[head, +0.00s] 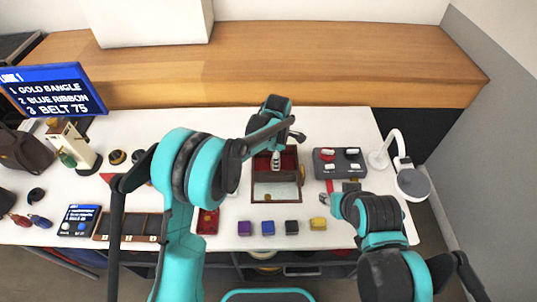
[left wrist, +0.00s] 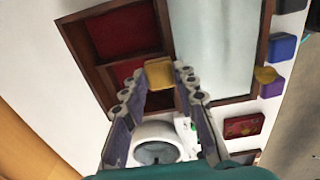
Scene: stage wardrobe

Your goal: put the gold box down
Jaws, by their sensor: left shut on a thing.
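My left gripper (left wrist: 160,80) is shut on a small gold box (left wrist: 159,73), held between its fingertips. In the left wrist view the gold box appears over the inner edge of a dark wooden case (left wrist: 84,50) with red-lined compartments. I cannot tell whether it touches the case. In the head view my left gripper (head: 277,160) points down over the same case (head: 254,190), and the gold box cannot be made out there. My right gripper (head: 334,198) is low at the right of the case; its fingers are too unclear to judge.
A grey button unit (head: 340,163) and a white lamp (head: 411,184) are at the right.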

